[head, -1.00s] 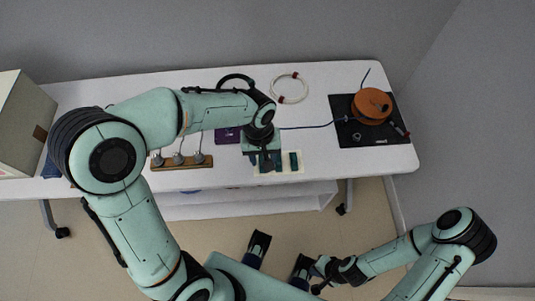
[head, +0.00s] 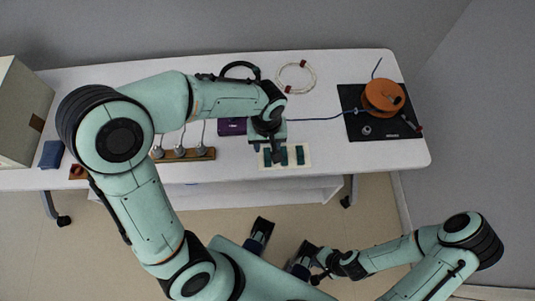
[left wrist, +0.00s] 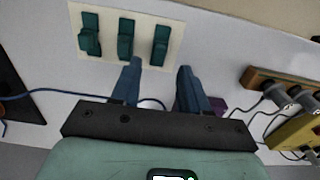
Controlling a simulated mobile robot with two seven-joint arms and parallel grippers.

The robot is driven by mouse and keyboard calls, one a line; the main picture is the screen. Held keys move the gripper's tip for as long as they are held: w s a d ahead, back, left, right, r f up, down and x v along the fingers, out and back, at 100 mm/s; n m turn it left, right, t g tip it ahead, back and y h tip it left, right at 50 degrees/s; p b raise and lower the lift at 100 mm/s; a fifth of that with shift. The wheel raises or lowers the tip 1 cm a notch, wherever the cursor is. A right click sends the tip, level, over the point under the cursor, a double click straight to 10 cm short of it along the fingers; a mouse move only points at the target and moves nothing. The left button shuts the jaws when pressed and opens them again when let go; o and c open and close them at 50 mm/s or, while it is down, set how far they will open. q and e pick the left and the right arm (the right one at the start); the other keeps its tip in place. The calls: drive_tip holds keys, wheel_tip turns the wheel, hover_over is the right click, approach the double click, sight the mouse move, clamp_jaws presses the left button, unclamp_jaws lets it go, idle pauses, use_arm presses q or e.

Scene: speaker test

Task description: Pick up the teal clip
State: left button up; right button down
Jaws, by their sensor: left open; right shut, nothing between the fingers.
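Several teal clips stand on a cream card (left wrist: 108,60) in the left wrist view: the left clip (left wrist: 89,33), the middle clip (left wrist: 126,38) and the right clip (left wrist: 160,45). In the head view the card (head: 306,164) lies at the table's front edge, partly behind my left gripper (head: 272,156). My left gripper shows blue fingers (left wrist: 160,68) in the left wrist view, apart and empty. One finger overlaps the lower end of the middle clip; contact cannot be told. My right gripper (head: 318,268) is low, off the table, its fingers hard to make out.
A wooden strip with grey plugs (head: 190,155) and a purple box (head: 231,127) lie left of the card. A black mat (head: 395,132) with an orange spool (head: 383,96) lies right; a blue cable runs from it. A pale ring (head: 282,78) lies behind. White table is bare right of the card.

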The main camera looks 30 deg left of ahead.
sight(267, 153)
use_arm(q)
wheel_tip(267, 153, down, 4)
drive_tip(key=shift+d+f+b, duration=0.1)
drive_tip(key=shift+f+b, duration=0.05)
drive_tip(key=shift+b, duration=0.15)
clamp_jaws()
wheel_tip(267, 153, up, 20)
drive_tip(key=p, duration=0.3)
idle(0.4)
